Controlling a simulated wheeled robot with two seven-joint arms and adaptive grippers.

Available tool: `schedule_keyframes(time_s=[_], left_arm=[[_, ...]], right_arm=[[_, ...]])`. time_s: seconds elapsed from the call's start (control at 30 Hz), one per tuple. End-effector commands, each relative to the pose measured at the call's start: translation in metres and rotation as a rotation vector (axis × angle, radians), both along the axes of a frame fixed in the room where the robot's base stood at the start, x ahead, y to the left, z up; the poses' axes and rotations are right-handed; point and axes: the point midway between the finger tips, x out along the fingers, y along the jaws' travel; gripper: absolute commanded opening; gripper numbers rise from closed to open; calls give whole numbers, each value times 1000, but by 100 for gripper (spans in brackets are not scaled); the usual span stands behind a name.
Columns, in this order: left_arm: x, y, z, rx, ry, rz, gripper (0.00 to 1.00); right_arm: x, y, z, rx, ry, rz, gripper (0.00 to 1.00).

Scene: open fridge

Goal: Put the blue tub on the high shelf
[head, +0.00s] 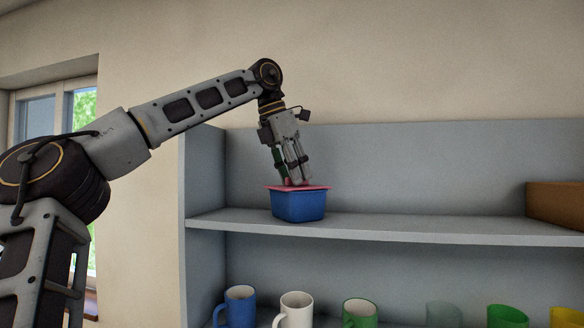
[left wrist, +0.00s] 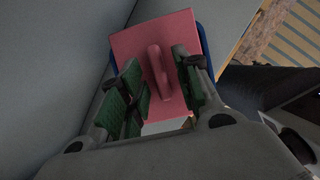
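The blue tub (head: 299,206) with a flat pink lid (head: 312,187) stands upright on the high shelf (head: 400,228), near its left end. My left gripper (head: 294,178) reaches down onto the lid from above. In the left wrist view the lid (left wrist: 140,43) has a raised pink handle (left wrist: 158,72) between the two green-padded fingers. The fingers are apart, with lid showing on both sides of the handle, so the gripper looks open around it. A little of the tub's blue rim (left wrist: 203,40) shows beside the lid. My right gripper is out of view.
A brown box (head: 556,204) stands at the right end of the high shelf. The shelf between it and the tub is clear. Below are a blue mug (head: 238,306), a white mug (head: 296,310), a green mug (head: 359,313) and several cups. The unit's left side panel (head: 203,175) is close to the tub.

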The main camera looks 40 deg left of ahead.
Motion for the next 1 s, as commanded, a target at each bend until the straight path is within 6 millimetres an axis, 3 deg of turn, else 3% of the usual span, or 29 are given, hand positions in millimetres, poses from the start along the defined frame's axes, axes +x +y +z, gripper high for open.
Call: schedule_keyframes(time_s=[0.37,1.0], left_arm=[[-5,2,15,1,0,2,33],[-28,8,73,0,-1,2,33]], right_arm=[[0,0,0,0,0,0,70],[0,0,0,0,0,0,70]])
